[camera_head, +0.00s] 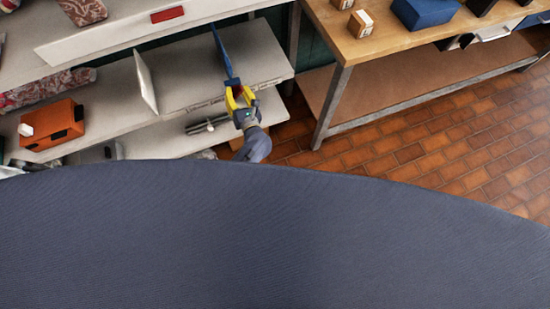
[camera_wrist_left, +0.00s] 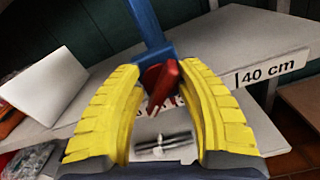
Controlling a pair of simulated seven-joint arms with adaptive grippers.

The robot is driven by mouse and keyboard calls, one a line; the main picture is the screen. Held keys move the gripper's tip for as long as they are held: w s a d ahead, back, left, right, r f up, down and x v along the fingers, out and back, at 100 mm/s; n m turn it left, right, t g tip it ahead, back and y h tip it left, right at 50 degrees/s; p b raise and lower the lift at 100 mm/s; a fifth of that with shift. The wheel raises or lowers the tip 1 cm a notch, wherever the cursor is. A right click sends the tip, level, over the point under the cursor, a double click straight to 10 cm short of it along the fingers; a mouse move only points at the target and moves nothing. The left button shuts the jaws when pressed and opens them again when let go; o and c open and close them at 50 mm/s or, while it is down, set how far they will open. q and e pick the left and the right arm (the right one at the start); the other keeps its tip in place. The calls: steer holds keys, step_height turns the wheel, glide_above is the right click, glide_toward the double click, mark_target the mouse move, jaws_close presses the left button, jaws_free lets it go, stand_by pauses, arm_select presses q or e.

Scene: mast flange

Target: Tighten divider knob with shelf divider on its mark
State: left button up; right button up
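The blue shelf divider (camera_head: 222,52) stands on the grey shelf (camera_head: 190,75) near its right end; it also shows in the left wrist view (camera_wrist_left: 147,25). The red divider knob (camera_wrist_left: 161,84) sits at its front end, turned at a slant. My left gripper (camera_head: 238,97) has its yellow fingers on both sides of the knob, and in the left wrist view the fingertips (camera_wrist_left: 160,80) close in on it. A "40 cm" label with a mark line (camera_wrist_left: 270,69) is on the shelf edge, right of the knob. My right gripper is not in view.
A white divider (camera_head: 146,82) stands further left on the shelf. An orange box (camera_head: 53,130) is at the shelf's left. A lower shelf (camera_head: 180,143) lies below. A wooden bench (camera_head: 400,35) with boxes is at the right, above a tiled floor (camera_head: 430,150).

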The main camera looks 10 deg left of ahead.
arm_select(q)
steer(key=n, duration=0.3)
steer(key=shift+a, duration=0.2)
steer(key=s+d+m+t+h, duration=0.25)
steer(key=s+d+m, duration=0.45)
steer(key=s+d, duration=0.6)
steer(key=s+d+f+m+g+h, duration=0.2)
steer(key=s+f+m+g+h, duration=0.1)
steer(key=f+m, duration=0.8)
steer(key=s+d+f+m+g+h, duration=0.2)
steer(key=s+f+m+h, duration=0.4)
steer(key=f+m, duration=0.5)
steer(key=shift+d+m+g+h, duration=0.2)
steer(key=shift+m+g+h, duration=0.25)
steer(key=shift+m, duration=1.25)
steer(key=shift+s+f, duration=0.1)
